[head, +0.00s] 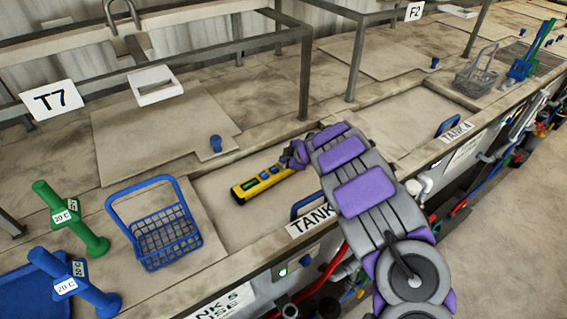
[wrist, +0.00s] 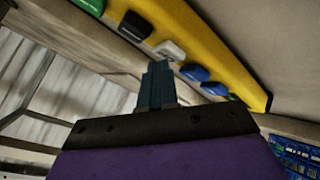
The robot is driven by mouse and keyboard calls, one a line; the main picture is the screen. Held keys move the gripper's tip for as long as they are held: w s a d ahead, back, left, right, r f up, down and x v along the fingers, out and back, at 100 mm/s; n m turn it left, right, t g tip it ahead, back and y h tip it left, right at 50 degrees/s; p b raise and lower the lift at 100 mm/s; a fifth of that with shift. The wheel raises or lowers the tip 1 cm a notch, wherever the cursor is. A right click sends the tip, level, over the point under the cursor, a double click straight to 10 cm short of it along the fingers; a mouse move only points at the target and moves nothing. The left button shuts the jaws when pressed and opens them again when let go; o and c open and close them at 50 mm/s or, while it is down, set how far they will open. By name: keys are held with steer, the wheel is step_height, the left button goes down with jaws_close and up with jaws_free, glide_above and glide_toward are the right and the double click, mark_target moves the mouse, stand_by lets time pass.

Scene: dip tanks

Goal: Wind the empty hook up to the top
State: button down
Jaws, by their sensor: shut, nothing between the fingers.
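A yellow control box (head: 262,183) with a row of buttons shows in front of my gripper (head: 290,158) in the head view. The wrist view shows the box (wrist: 215,45) close up, with black (wrist: 135,26), white (wrist: 170,49), blue (wrist: 195,72) and green buttons. My gripper (wrist: 158,68) is shut and empty, its tips just by the white button. I cannot tell whether they touch it. A grey curved bar (head: 123,12) is at the top left of the head view; I cannot tell whether it is the hook.
A blue basket (head: 165,238) stands left of the control box, with green (head: 70,218) and blue (head: 75,285) handled pieces beyond it. A grey wire basket (head: 476,72) is far right. Grey frames rise behind the tank tops. Pipes run along the front edge.

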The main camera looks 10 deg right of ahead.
steer(key=shift+r+p, duration=0.75)
step_height(320, 180, up, 5)
steer(key=p, duration=0.5)
steer(key=shift+p, duration=0.3)
